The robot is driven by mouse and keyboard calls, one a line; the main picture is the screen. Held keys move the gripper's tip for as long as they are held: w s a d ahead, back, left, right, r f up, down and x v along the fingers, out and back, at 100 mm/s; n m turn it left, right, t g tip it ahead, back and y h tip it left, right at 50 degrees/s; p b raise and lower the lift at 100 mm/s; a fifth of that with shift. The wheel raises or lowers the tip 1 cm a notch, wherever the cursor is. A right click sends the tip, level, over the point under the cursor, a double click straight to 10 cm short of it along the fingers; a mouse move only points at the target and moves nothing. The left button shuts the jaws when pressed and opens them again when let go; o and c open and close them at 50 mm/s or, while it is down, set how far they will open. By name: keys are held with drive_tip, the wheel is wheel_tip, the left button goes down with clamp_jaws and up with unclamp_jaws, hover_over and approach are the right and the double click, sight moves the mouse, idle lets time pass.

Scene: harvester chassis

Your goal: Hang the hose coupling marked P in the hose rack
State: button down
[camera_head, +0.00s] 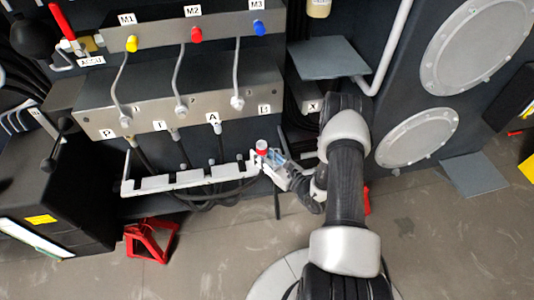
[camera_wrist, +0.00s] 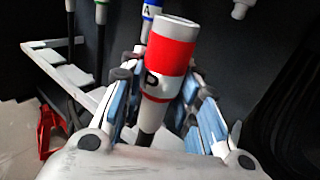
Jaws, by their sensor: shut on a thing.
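The hose coupling marked P (camera_wrist: 172,50) is white with a wide red band and a black letter P. In the head view its red and white top (camera_head: 262,147) shows at the right end of the hose rack. My gripper (camera_head: 270,160) is shut on it. In the wrist view the blue-padded fingers (camera_wrist: 165,95) lie on both sides of its lower body, and it stands slightly tilted. The hose rack (camera_head: 190,179) is a white slotted rail under the valve block; part of it shows at left in the wrist view (camera_wrist: 75,74). I cannot tell whether the coupling touches the rack.
Couplings with blue (camera_wrist: 150,10) and green (camera_wrist: 102,12) bands hang beyond mine. The grey valve block (camera_head: 180,100), with ports labelled P, T, A and LS, sits above the rack. A red stand (camera_head: 150,240) is on the floor below. Dark hoses loop beneath the rack.

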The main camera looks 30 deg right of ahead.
drive_tip(key=w+a, duration=0.3)
drive_tip(key=a, duration=0.7)
drive_tip(key=w+a, duration=0.3)
drive_tip(key=a, duration=0.7)
drive_tip(key=shift+b, duration=0.45)
drive_tip(key=shift+a, duration=0.1)
wheel_tip(320, 180, down, 2)
drive_tip(key=shift+f+b, duration=0.15)
drive_tip(key=shift+b, duration=0.9)
drive_tip(key=shift+w+d+b, duration=0.3)
drive_tip(key=shift+w+b, duration=0.1)
drive_tip(key=shift+w, duration=0.55)
drive_tip(key=shift+w+d+b, duration=0.25)
drive_tip(key=shift+w+b, duration=0.2)
drive_tip(key=shift+w, duration=0.5)
drive_tip(key=shift+w+d+b, duration=0.3)
drive_tip(key=shift+w+b, duration=0.1)
drive_tip(key=shift+w, duration=0.55)
drive_tip(key=shift+f+b, duration=0.15)
drive_tip(key=shift+b, duration=0.2)
